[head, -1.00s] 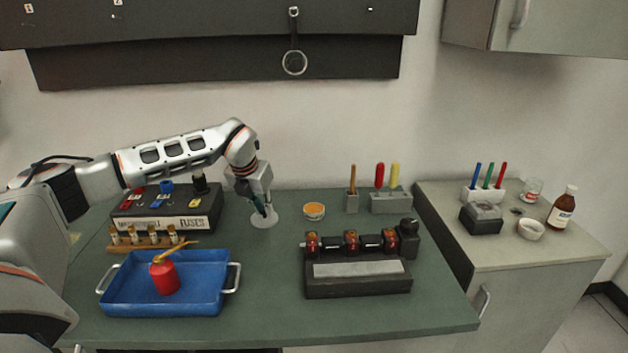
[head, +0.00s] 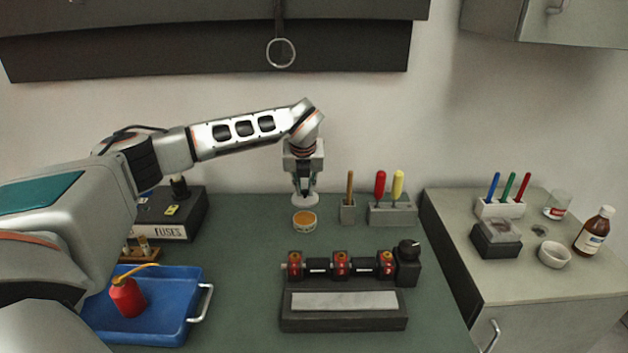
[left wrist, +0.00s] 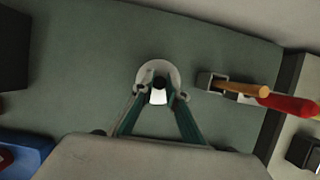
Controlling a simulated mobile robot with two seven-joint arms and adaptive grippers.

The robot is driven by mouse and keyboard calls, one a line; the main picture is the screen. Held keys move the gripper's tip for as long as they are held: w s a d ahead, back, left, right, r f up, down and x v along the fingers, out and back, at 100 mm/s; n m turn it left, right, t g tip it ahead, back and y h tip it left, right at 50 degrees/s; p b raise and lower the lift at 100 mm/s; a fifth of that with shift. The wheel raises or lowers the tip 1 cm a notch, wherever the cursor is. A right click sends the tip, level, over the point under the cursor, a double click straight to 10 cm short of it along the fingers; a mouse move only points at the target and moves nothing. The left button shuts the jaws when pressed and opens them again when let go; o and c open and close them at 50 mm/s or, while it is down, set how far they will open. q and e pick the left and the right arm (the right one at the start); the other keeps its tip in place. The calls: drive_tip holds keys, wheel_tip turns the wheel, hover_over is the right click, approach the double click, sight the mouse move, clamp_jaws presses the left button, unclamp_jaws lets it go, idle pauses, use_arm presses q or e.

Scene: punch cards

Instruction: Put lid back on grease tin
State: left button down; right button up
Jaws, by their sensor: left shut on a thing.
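The grease tin (head: 305,222) stands open on the green bench, its orange grease showing. My left gripper (head: 304,188) is shut on the pale round lid (head: 312,201) by its middle, pointing down. In the head view the lid appears just above the tin's far rim, apart from it; how high it is held I cannot tell. The left wrist view shows the lid (left wrist: 146,72) between the fingertips (left wrist: 159,95), flat side toward the bench. The tin does not show in that view. My right gripper is not in view.
A wooden-handled tool in a grey block (head: 348,213) and a screwdriver holder (head: 392,214) stand right of the tin. A dark punch-card device (head: 343,318) lies in front. A blue tray (head: 165,325) with a red oil can (head: 127,297) is at left.

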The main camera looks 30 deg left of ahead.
sight(304, 201)
use_arm(q)
drive_tip(key=shift+s, duration=0.1)
drive_tip(key=shift+s+f, duration=0.15)
drive_tip(key=shift+f, duration=1.05)
drive_tip(key=shift+f+b, duration=0.8)
drive_tip(key=shift+f, duration=1.1)
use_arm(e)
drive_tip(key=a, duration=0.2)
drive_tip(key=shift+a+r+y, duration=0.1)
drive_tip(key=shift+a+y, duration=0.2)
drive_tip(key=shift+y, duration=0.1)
use_arm(q)
drive_tip(key=shift+r, duration=0.1)
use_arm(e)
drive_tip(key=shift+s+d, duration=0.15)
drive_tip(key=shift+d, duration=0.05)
use_arm(q)
drive_tip(key=shift+f, duration=0.2)
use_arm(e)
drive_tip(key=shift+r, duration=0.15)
